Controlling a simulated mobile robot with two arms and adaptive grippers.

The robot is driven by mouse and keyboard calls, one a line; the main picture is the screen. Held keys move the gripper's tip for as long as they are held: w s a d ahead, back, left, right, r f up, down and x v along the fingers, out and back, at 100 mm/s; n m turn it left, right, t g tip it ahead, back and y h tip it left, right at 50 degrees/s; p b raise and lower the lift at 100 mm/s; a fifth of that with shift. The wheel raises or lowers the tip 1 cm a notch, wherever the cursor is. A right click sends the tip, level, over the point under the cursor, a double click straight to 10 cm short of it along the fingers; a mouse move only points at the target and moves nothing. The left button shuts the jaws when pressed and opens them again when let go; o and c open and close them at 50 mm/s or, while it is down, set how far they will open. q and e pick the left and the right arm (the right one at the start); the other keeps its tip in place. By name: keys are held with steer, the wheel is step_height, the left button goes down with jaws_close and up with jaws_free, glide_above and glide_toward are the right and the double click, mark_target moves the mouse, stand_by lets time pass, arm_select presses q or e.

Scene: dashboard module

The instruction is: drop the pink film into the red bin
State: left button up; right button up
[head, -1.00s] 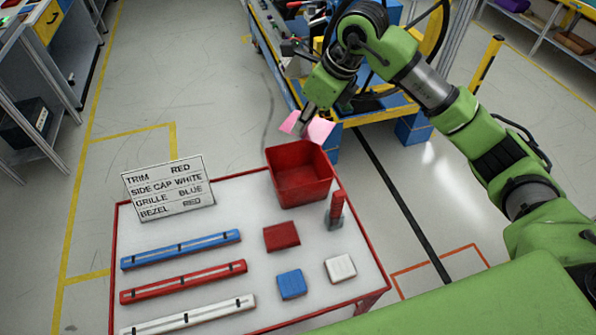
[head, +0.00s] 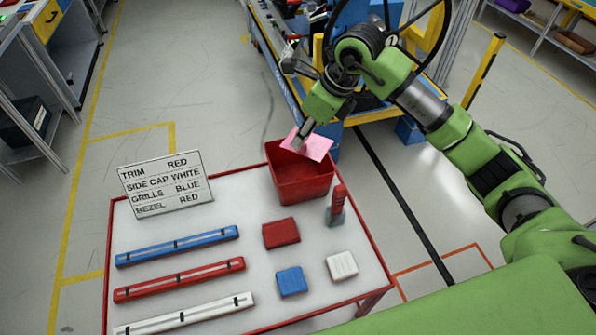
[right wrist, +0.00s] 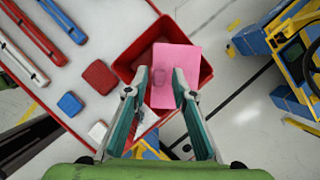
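The pink film (head: 314,148) is a flat sheet at the mouth of the red bin (head: 303,184), over its far part. The bin stands at the far right corner of the white table. My right gripper (head: 300,138) is above the bin, with its fingertips at the film's edge. In the right wrist view, the fingers (right wrist: 159,72) are spread apart, and the film (right wrist: 178,64) lies flat just beyond their tips, covering much of the bin (right wrist: 125,70). The fingers do not look closed on it. My left gripper is not in view.
The red-edged table (head: 200,235) holds a lettered sign (head: 166,184), blue, red and white bars, a red block (head: 281,233), a blue block (head: 291,281), a white block (head: 341,265) and a red-topped holder (head: 337,207). A blue cart stands behind the bin.

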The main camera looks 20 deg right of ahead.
steer(key=shift+d+r, duration=0.1)
steer(key=shift+r, duration=0.15)
steer(key=v, duration=1.1)
steer(key=shift+r, duration=0.25)
steer(key=shift+s, duration=0.1)
